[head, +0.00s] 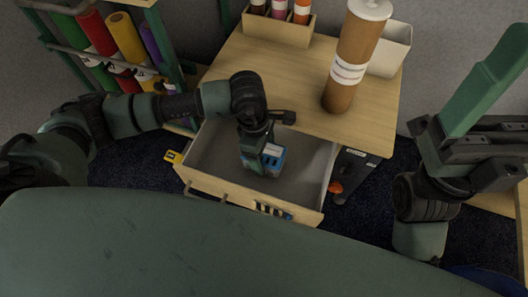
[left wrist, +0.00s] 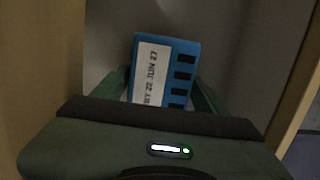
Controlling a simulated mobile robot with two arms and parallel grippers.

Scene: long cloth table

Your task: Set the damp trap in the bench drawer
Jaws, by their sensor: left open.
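The damp trap is a small blue box with a white label and dark slots (head: 272,159), inside the pulled-out bench drawer (head: 214,150). In the left wrist view the damp trap (left wrist: 181,71) sits between the two green fingers of my left gripper (left wrist: 163,88), against the grey drawer floor. My left gripper (head: 254,156) reaches down into the drawer and is open around the trap. Its fingertips are partly hidden, and I cannot tell whether they touch it. My right gripper (head: 475,110) is up at the right edge, away from the drawer; its opening is unclear.
The wooden bench top (head: 300,75) bears a brown tube (head: 350,60), a white bin (head: 391,50) and a wooden holder with small bottles (head: 278,27). A rack of coloured rolls (head: 97,35) stands at the left. The rest of the drawer floor looks clear.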

